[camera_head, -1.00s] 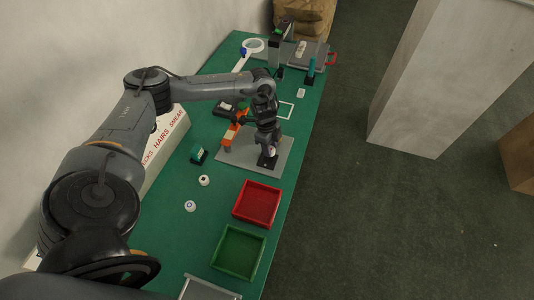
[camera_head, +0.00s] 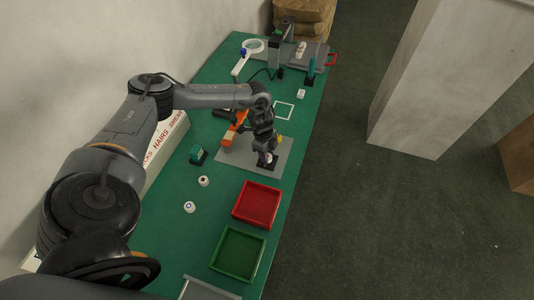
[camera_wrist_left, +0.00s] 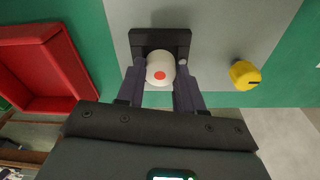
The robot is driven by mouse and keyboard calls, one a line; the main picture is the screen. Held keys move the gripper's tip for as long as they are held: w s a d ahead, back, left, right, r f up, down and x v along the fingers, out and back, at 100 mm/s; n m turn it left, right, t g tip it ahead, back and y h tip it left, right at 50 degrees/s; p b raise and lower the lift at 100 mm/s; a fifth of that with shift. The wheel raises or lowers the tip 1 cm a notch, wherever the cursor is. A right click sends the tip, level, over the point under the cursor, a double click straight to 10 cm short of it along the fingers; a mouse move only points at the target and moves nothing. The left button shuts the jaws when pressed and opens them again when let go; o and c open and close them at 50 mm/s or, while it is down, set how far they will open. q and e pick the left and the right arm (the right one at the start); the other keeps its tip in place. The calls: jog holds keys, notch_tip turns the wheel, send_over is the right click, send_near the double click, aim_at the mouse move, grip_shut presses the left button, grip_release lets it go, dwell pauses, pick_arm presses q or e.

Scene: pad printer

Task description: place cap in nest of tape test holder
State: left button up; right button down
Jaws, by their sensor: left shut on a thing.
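My left gripper (camera_head: 268,155) points down over the grey plate, at the black tape test holder (camera_head: 263,166). In the left wrist view its two fingers (camera_wrist_left: 160,88) are shut on the cap (camera_wrist_left: 160,64), a round white piece with a red dot on its top. The black holder (camera_wrist_left: 160,37) shows just behind the cap and partly around it. The cap overlaps the holder in this view, and I cannot tell whether it is seated in the nest or just above it. The nest itself is hidden under the cap. My right gripper is not in view.
A yellow knob (camera_wrist_left: 244,75) stands on the grey plate (camera_head: 236,156), right of the holder in the wrist view. A red tray (camera_head: 257,205) and a green tray (camera_head: 238,253) are nearer.

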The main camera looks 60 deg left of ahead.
pick_arm(q)
jog(key=shift+f, duration=0.5)
jog(key=o, duration=1.1)
